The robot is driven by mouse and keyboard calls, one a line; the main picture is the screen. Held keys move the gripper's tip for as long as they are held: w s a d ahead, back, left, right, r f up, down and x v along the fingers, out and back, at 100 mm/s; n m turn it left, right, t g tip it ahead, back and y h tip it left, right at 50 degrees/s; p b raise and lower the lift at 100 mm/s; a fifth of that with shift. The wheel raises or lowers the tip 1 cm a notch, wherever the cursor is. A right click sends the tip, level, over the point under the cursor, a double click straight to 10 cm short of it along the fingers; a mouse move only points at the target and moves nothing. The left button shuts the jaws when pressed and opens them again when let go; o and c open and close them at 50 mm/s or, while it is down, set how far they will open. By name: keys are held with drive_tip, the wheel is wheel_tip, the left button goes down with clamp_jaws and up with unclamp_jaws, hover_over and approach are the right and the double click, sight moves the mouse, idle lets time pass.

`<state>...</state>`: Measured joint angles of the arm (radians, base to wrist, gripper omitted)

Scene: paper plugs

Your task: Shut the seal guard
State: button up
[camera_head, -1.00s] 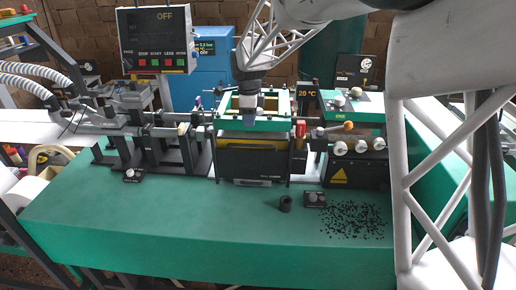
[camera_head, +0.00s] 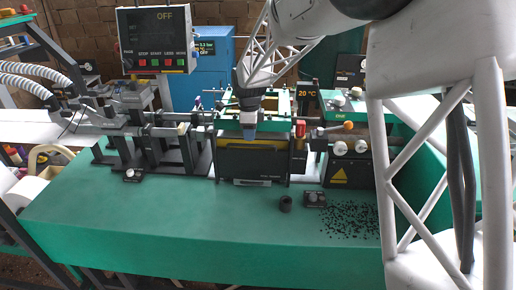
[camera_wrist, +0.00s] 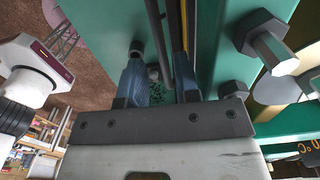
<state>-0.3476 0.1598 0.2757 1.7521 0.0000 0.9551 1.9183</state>
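The guard is probably the dark panel (camera_head: 252,163) with a yellow upper edge on the front of the green-framed machine in the middle of the bench; no label I can read confirms it. It stands upright below the green frame (camera_head: 226,123). My gripper (camera_head: 249,134) is at the panel's top edge, pointing down. In the wrist view my gripper (camera_wrist: 160,85) has its two blue fingers apart, with a dark bar (camera_wrist: 157,30) and a yellow-edged strip running between or beside them. I cannot tell whether the fingers touch the panel.
A control screen (camera_head: 157,40) reading OFF stands at the back left. A red-topped part (camera_head: 300,130) is close right of my gripper. A small black cylinder (camera_head: 286,203), a knob box (camera_head: 315,199) and scattered black bits (camera_head: 350,219) lie in front. The front-left green bench is clear.

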drive_tip(key=shift+f, duration=0.3)
drive_tip(key=shift+f, duration=0.15)
idle(0.3)
drive_tip(key=shift+s+d+f, duration=0.1)
drive_tip(key=shift+s+f, duration=0.05)
drive_tip(key=shift+f, duration=1)
drive_tip(key=shift+s+f, duration=0.15)
drive_tip(key=shift+f, duration=0.95)
drive_tip(key=shift+c, duration=0.3)
clamp_jaws()
drive_tip(key=shift+w+r, duration=0.1)
drive_tip(key=shift+r, duration=1.6)
drive_tip(key=shift+w+r, duration=0.2)
drive_tip(key=shift+r, duration=1.1)
